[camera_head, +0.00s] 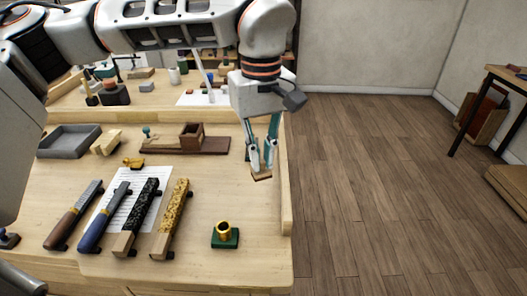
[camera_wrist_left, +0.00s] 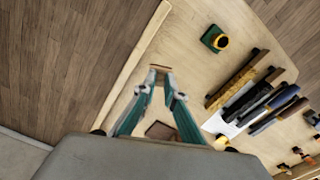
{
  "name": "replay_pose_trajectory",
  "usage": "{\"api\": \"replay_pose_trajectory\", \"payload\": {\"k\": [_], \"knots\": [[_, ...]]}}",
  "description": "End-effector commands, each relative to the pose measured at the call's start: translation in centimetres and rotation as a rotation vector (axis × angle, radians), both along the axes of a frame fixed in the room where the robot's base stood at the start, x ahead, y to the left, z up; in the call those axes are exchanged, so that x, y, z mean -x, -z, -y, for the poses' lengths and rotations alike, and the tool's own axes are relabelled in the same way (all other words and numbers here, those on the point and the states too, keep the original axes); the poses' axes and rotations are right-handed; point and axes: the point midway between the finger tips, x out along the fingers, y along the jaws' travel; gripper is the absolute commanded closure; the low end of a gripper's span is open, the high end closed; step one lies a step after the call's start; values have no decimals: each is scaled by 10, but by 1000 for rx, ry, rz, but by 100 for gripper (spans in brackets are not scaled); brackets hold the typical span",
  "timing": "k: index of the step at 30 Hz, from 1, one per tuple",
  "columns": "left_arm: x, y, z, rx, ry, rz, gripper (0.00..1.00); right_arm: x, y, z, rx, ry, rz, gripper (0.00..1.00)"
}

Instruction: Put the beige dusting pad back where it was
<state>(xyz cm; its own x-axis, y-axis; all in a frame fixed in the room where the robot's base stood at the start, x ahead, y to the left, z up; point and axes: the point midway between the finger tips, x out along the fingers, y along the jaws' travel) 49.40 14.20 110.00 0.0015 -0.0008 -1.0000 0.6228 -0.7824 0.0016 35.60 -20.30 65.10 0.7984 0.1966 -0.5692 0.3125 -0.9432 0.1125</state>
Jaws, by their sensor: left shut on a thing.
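My left gripper (camera_head: 262,168) hangs over the right end of the near workbench, near its raised side edge. Its fingers are shut on a small flat tan-brown piece, which appears to be the beige dusting pad (camera_head: 262,176). In the left wrist view, my left gripper (camera_wrist_left: 160,76) shows the beige dusting pad (camera_wrist_left: 160,68) between its fingertips. Whether the pad touches the bench is hard to tell. My right gripper is not in view.
A green block with a brass cup (camera_head: 225,235) stands in front of the gripper. Several long-handled tools (camera_head: 140,218) lie to the left. A brown wooden box (camera_head: 191,136) on a board and a grey tray (camera_head: 68,142) are behind. Bare bench surrounds the pad.

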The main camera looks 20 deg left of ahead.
Motion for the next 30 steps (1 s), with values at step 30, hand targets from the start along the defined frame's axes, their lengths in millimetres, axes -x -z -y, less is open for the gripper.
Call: {"api": "replay_pose_trajectory", "payload": {"k": [30], "knots": [[0, 61, 0, 0, -1, 0, 100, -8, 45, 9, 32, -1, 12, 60]]}}
